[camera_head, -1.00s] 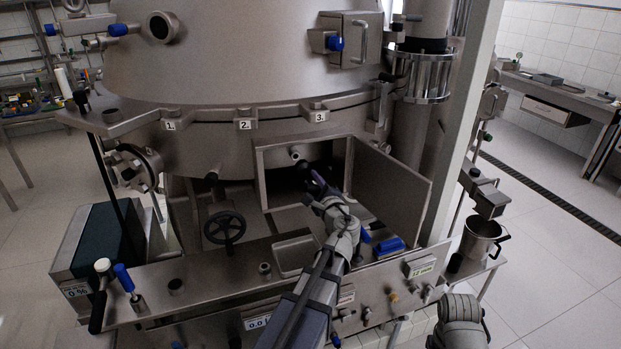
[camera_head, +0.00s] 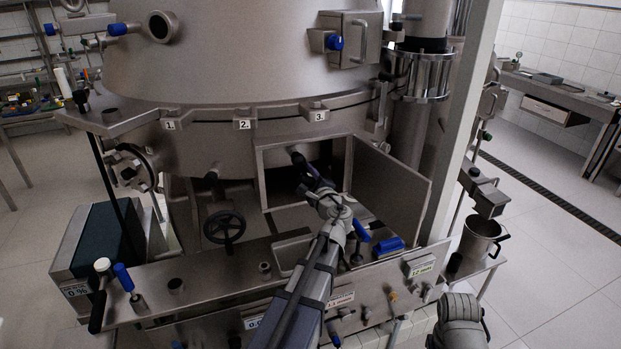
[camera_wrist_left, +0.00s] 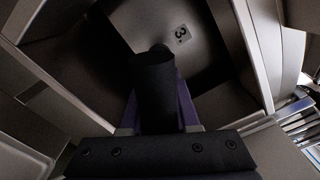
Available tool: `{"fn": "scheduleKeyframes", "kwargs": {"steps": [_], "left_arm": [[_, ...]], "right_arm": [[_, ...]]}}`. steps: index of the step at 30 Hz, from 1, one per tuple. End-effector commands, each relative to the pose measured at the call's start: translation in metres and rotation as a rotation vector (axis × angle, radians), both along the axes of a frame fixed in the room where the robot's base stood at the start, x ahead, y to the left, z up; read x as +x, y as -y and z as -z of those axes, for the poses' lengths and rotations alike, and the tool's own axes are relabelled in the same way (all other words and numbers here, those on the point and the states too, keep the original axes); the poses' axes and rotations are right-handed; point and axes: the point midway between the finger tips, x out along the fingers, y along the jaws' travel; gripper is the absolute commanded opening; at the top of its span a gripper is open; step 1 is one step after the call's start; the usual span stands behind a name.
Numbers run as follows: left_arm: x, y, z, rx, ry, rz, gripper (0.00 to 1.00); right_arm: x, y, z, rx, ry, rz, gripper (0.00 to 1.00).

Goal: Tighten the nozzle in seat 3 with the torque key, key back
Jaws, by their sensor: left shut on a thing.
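My left gripper (camera_head: 316,186) reaches into the open hatch (camera_head: 258,185) below the number 3 plate (camera_head: 319,116). It is shut on a dark cylindrical tool, which I take to be the torque key (camera_head: 301,161). In the left wrist view the dark key (camera_wrist_left: 155,88) stands between the purple fingers and points away from the wrist. A number 3 mark (camera_wrist_left: 182,34) shows on the metal just beyond its end. The nozzle and seat are hidden behind the key, so I cannot tell whether they touch. My right gripper is out of view; only its arm shows.
The hatch door (camera_head: 390,190) stands open to the right of my left arm. A handwheel (camera_head: 224,228) is left of the arm. The bench ledge holds a blue-handled tool (camera_head: 124,278), an empty tray recess (camera_head: 290,250) and a blue block (camera_head: 388,246).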

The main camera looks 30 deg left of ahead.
Motion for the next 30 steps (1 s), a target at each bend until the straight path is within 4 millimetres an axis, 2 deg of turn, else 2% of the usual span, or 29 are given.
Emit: {"fn": "scheduleKeyframes", "kwargs": {"steps": [18, 30], "left_arm": [[0.002, -0.003, 0.0, 0.001, -0.001, 0.001, 0.0], [-0.017, 0.019, 0.0, 0.001, -0.001, 0.001, 0.0]], "right_arm": [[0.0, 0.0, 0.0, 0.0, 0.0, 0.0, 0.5], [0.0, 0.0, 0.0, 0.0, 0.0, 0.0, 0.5]]}}
